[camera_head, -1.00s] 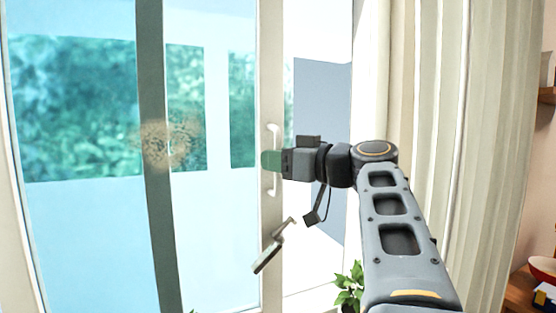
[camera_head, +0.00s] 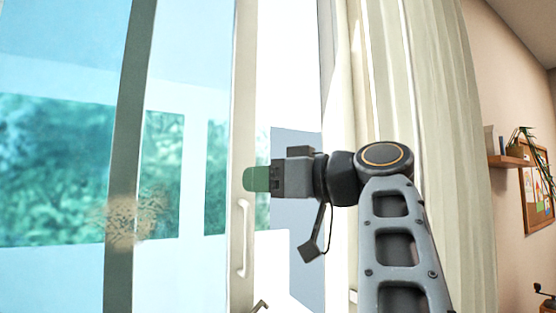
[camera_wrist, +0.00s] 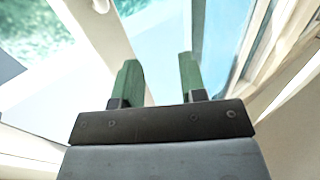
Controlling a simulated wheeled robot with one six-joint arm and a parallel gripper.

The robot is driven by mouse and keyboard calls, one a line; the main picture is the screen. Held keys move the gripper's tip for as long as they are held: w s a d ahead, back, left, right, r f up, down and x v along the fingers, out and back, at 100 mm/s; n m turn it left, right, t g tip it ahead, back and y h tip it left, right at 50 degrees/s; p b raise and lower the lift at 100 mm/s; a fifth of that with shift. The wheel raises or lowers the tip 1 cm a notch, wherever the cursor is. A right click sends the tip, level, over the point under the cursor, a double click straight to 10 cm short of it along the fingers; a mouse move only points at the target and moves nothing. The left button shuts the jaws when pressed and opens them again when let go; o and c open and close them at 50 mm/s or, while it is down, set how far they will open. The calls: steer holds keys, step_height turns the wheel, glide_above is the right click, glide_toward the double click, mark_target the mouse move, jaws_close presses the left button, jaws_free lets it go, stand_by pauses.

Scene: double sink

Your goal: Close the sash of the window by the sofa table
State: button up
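The window sash is a tall glass pane in a pale frame (camera_head: 243,110), with a white vertical bar handle (camera_head: 243,240) on its right stile. An open gap shows between this stile and the jamb (camera_head: 327,60) to the right. My gripper (camera_head: 253,179) reaches in from the right, with its green fingertips in front of the stile, just above the handle's top end. In the wrist view the two green fingers (camera_wrist: 160,80) stand apart with nothing between them. Pale frame bars and glass lie beyond them. Whether a finger touches the stile cannot be told.
A long cream curtain (camera_head: 440,120) hangs right of the window, close behind my arm. A dark frame bar (camera_head: 125,110) crosses the glass at left. A shelf with a plant (camera_head: 510,160) and a pinboard (camera_head: 537,190) are on the far right wall.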

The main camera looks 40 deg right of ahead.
steer(key=s+a+r, duration=0.1)
steer(key=s+r, duration=0.1)
steer(key=s, duration=0.4)
steer(key=shift+a+r, duration=0.2)
steer(key=shift+r, duration=0.1)
